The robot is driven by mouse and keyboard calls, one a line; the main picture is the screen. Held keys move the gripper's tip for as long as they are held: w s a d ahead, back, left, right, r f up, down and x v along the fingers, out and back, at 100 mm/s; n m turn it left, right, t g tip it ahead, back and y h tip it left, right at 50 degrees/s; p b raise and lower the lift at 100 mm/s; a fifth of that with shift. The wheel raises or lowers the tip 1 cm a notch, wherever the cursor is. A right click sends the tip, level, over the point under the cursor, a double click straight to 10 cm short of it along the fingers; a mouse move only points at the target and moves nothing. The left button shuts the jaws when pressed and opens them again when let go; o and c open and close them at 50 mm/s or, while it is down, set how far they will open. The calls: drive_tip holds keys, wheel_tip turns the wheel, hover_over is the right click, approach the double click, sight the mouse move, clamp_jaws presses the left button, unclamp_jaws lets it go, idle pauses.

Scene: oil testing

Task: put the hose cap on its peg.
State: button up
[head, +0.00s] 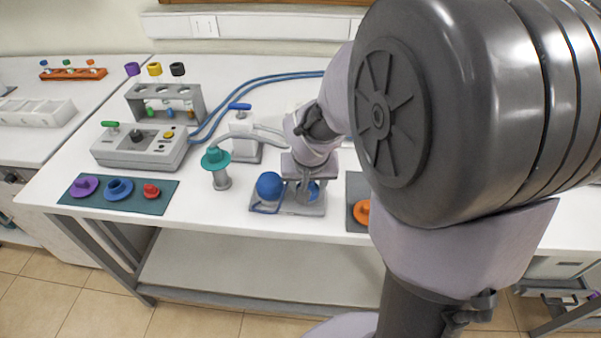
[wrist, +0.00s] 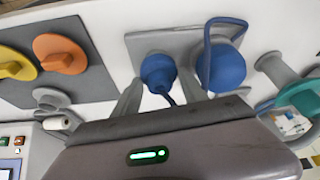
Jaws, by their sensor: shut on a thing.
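Two blue rounded pieces sit side by side at a small grey base plate (head: 292,209) near the table's front edge. My gripper (head: 304,196) reaches down over the right one. In the wrist view its fingers (wrist: 159,80) flank this blue piece (wrist: 158,70), shut on it, and a thin blue cord hangs from it. The other blue piece (head: 269,186) is larger and carries a looped blue strap; in the wrist view it is right of the fingers (wrist: 226,68). Which piece is the cap and which is the peg's is not plain. The lower contact is hidden.
A teal cap (head: 215,158) tops a grey post to the left. Further left are a dark mat (head: 132,205) with coloured parts and a grey test box (head: 140,148). A blue-handled valve (head: 244,140) stands behind. An orange part (head: 361,211) lies on a right-hand mat.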

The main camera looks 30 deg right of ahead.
drive_tip(key=shift+f, duration=0.25)
drive_tip(key=o, duration=1.1)
drive_tip(key=shift+r, duration=0.1)
drive_tip(key=shift+c, duration=0.2)
drive_tip(key=p+v, duration=0.7)
drive_tip(key=v, duration=0.4)
